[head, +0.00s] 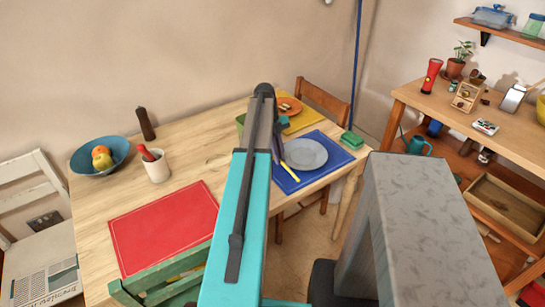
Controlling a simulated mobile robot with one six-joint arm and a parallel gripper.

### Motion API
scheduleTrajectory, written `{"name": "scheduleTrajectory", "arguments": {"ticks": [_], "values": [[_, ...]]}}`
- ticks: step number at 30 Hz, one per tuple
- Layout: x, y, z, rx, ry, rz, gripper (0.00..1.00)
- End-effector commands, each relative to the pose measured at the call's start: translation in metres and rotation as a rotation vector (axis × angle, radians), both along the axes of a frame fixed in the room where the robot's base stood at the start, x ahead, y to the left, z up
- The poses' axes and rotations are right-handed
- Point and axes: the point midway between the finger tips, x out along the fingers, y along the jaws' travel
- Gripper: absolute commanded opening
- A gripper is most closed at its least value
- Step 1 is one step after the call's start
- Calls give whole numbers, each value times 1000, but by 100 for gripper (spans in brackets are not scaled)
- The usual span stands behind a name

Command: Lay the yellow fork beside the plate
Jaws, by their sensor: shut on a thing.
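The grey plate (305,154) lies on a blue placemat (330,168) at the right end of the table. The yellow fork (290,172) shows as a thin yellow strip over the blue mat, just left of and below the plate. My gripper (279,155) is shut on the fork at its upper end, close to the plate's left side. My arm hides most of the gripper and part of the mat. I cannot tell whether the fork touches the mat.
A red placemat (165,226), a white pot (156,167) with a red-topped item, a blue fruit bowl (98,157) and a dark mill (145,124) are on the table (200,160).

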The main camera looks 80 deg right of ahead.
Motion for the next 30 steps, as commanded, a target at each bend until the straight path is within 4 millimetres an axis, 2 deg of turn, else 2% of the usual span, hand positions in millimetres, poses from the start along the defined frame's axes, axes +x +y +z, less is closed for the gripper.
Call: {"name": "scheduleTrajectory", "arguments": {"ticks": [3, 9, 22, 30], "values": [[16, -13, 0, 1, -1, 2, 0], [29, -22, -3, 1, 0, -1, 0], [29, -22, -5, 1, 0, -1, 0], [29, -22, -26, 2, 0, -2, 0]]}}
